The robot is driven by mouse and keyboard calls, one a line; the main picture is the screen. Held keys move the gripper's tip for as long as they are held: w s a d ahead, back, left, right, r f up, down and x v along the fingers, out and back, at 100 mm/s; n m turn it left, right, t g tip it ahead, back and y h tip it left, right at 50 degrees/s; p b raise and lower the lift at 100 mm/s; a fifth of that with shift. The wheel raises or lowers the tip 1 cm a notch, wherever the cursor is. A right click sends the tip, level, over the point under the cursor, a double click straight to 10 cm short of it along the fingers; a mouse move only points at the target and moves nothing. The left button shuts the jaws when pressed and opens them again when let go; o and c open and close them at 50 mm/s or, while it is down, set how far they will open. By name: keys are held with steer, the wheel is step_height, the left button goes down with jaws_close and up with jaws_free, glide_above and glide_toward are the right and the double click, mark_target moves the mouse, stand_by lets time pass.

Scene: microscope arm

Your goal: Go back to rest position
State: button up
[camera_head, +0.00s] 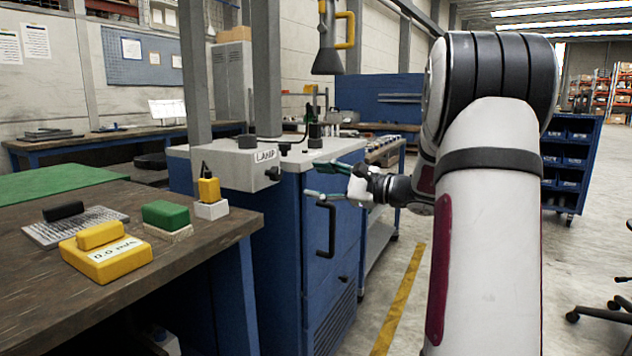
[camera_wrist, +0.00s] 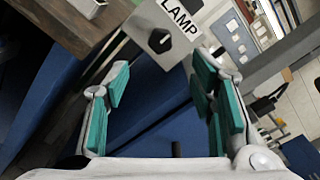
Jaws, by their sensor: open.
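My gripper (camera_head: 325,182) is open and empty, with green finger pads. In the head view it is held in the air in front of the blue cabinet (camera_head: 290,260), near its dark handle. The wrist view shows both fingers of my gripper (camera_wrist: 160,105) spread apart with nothing between them. Beyond the fingertips is the grey lamp box (camera_wrist: 165,35) labelled LAMP, with a dark knob on its face. The lamp box (camera_head: 235,165) also shows in the head view, left of my gripper and apart from it.
A wooden table (camera_head: 30,260) at left holds a yellow block (camera_head: 105,258), a green block (camera_head: 166,214) and a small yellow piece on a white base (camera_head: 210,208). A blue shelf cart (camera_head: 570,165) stands at right. Open floor (camera_head: 400,320) lies right of the cabinet.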

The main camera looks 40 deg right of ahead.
steer(key=s+a+n+g+y, duration=0.2)
steer(key=a+n+g+y, duration=0.3)
steer(key=a, duration=1.2)
steer(key=s+a+f+n+g+h, duration=0.1)
steer(key=s+a+n+g, duration=0.2)
steer(key=s+a, duration=0.3)
steer(key=s+a+f+n+g, duration=0.1)
steer(key=s+a+n+g, duration=0.2)
steer(key=a, duration=0.5)
steer(key=s+a+f+n+g+h, duration=0.2)
steer(key=s+a+n+g, duration=0.1)
steer(key=s, duration=0.4)
steer(key=s+a+f+n+g+h, duration=0.1)
steer(key=s+a+f+n+g, duration=0.1)
steer(key=s+a+f, duration=0.3)
steer(key=s+d+f+n+g+h, duration=0.1)
steer(key=s+d+f+n+h, duration=0.15)
steer(key=s, duration=0.45)
steer(key=s+d+f+n+h, duration=0.1)
steer(key=s+d+n+h, duration=0.3)
steer(key=s, duration=0.4)
step_height(320, 180, up, 34)
steer(key=d+t+p, duration=0.1)
steer(key=t+p, duration=0.3)
steer(key=p, duration=2.7)
steer(key=shift+f+h+p, duration=0.15)
steer(key=shift+h+p, duration=0.2)
